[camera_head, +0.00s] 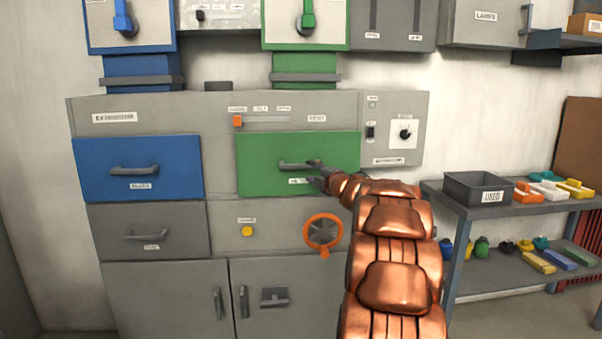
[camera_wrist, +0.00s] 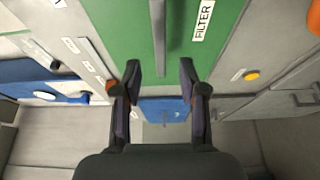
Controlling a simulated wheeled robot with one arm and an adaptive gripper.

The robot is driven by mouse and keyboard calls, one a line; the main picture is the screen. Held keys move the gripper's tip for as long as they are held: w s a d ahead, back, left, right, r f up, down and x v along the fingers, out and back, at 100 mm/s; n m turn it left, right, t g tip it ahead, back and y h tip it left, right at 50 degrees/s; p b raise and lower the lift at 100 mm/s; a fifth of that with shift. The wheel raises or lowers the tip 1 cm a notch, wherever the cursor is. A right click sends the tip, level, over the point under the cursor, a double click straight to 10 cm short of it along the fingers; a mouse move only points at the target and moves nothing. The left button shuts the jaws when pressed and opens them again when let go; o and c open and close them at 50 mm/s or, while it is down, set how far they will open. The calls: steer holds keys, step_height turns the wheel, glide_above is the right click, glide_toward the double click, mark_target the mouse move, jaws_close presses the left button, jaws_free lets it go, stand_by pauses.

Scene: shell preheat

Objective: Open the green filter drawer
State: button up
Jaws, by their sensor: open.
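The green filter drawer (camera_head: 262,172) is in the middle of the grey cabinet in the head view, and its front looks flush. Its dark bar handle (camera_head: 296,164) runs across the front. My gripper (camera_head: 317,174) is at the handle's right end, partly covering it and the label. In the wrist view, the green drawer front (camera_wrist: 120,25) fills the top, with a FILTER label beside the handle (camera_wrist: 158,25). My gripper (camera_wrist: 160,70) is open there, its two fingers on either side of the handle's line. I cannot tell whether they touch it.
A blue drawer (camera_head: 110,183) is left of the green one, with a grey drawer (camera_head: 190,243) below it. An orange wheel (camera_head: 308,238) and yellow button (camera_head: 247,231) are below the green drawer. A shelf table (camera_head: 455,205) with a USED bin (camera_head: 462,191) stands at right.

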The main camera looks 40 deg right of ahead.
mark_target(302, 167)
steer(key=shift+p+x, duration=0.55)
steer(key=shift+x, duration=3.35)
jaws_close()
